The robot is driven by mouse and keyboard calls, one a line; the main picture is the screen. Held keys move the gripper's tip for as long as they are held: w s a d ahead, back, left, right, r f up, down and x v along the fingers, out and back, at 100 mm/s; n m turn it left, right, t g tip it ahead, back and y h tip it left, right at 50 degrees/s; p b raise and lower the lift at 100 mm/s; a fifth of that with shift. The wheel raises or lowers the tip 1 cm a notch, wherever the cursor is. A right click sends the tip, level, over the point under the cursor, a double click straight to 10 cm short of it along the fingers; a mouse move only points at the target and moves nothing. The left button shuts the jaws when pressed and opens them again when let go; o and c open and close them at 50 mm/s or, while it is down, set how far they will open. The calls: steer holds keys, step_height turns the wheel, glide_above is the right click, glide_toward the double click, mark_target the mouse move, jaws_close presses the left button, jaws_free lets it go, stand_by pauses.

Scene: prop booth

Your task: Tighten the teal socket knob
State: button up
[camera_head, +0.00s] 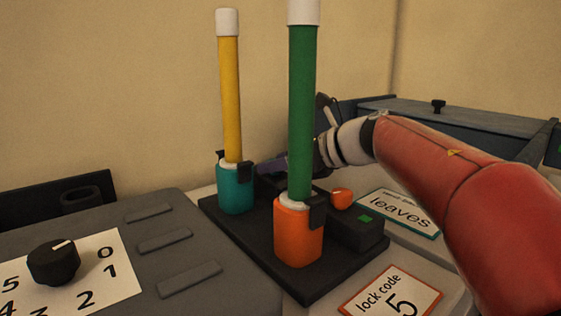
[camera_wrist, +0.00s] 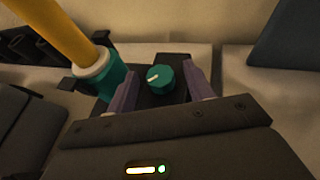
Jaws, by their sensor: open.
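The teal knob (camera_wrist: 160,79) shows in the wrist view, with a pale pointer line on its face. It sits on the dark base between the two purple fingers of my gripper (camera_wrist: 158,88), which are open with a gap on each side of it. In the head view the teal knob is hidden. The teal socket (camera_head: 235,190) holds a yellow tube (camera_head: 231,100) upright; the socket also shows in the wrist view (camera_wrist: 105,82). In the head view my gripper (camera_head: 272,166) is partly hidden behind the green tube, just right of the teal socket.
An orange socket (camera_head: 298,238) holds a tall green tube (camera_head: 301,120) in front of my gripper. An orange knob (camera_head: 341,198) is beside it on the black base (camera_head: 305,288). A black dial (camera_head: 54,262), a "leaves" card (camera_head: 398,212) and a lock code card (camera_head: 392,297) lie around.

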steer(key=c, duration=1)
steer(key=shift+o, duration=0.2)
steer(key=shift+s+r+m+t+h+p, duration=0.15)
steer(key=shift+m+t+h+p, duration=0.15)
steer(key=shift+m+t+h, duration=0.45)
steer(key=m+t+h+p, duration=0.1)
steer(key=m+h+p, duration=0.1)
steer(key=p, duration=0.1)
steer(key=shift+s+a+r+t, duration=0.1)
steer(key=shift+a+r+t, duration=0.1)
steer(key=shift+t, duration=0.15)
steer(key=shift+f+m+t+h+p, duration=0.35)
steer(key=shift+m+h+p, duration=0.1)
steer(key=shift+m+h, duration=0.15)
steer(key=o, duration=1)
steer(key=shift+c, duration=0.2)
